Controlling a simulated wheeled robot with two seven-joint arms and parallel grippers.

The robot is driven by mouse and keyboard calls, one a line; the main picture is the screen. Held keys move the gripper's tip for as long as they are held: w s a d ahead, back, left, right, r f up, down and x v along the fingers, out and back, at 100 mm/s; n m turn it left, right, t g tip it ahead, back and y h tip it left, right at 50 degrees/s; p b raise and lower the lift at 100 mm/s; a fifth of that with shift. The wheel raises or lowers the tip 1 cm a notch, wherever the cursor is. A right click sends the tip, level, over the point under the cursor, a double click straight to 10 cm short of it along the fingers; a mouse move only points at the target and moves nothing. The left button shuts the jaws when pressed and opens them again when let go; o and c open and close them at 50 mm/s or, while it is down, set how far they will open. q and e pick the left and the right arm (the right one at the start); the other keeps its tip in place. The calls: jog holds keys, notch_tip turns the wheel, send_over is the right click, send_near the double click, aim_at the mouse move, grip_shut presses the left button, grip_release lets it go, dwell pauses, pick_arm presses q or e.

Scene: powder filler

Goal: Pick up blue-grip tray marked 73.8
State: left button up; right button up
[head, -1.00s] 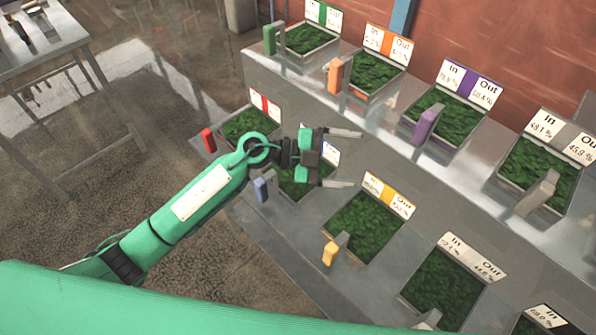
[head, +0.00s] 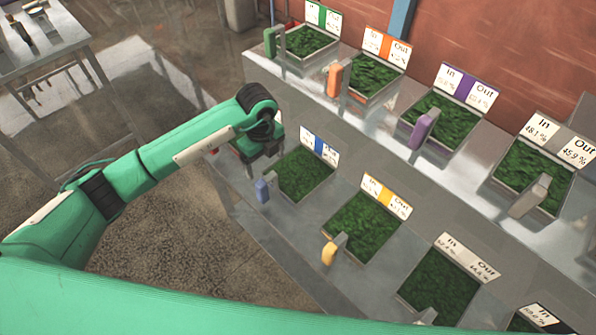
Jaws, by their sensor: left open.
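The blue-grip tray (head: 305,176) is in the lower row, filled with green material. Its blue grip (head: 262,190) points toward the lower left, and its white label with a blue band (head: 319,147) stands at its back edge; the figures are too small to read. My left gripper (head: 258,153) is up and to the left of this tray, over the red-marked tray's place. It is open and seen from behind; its fingertips are mostly hidden by the wrist. The blue-grip tray is clear of the gripper. My right gripper is not in view.
Yellow-grip (head: 362,224) and white-labelled (head: 440,285) trays continue the lower row. The upper shelf holds green (head: 307,41), orange (head: 373,75), purple (head: 443,118) and grey-grip (head: 531,178) trays. A metal table (head: 45,50) stands at far left. The floor at lower left is clear.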

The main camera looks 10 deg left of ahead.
aim_at(265, 179)
pick_arm(q)
notch_tip(265, 179, down, 4)
jog(key=shift+s+r+p, duration=0.1)
jog(key=shift+p, duration=0.35)
jog(key=shift+f, duration=0.25)
jog(key=f+p, duration=0.1)
jog(key=f, duration=0.1)
jog(key=f+p, duration=0.1)
jog(key=f, duration=0.1)
jog(key=shift+s+a+p, duration=0.2)
jog(key=shift+p, duration=0.2)
jog(key=shift+f, duration=0.35)
jog(key=shift+c, duration=0.4)
jog(key=shift+w, duration=0.1)
jog(key=c, duration=1.4)
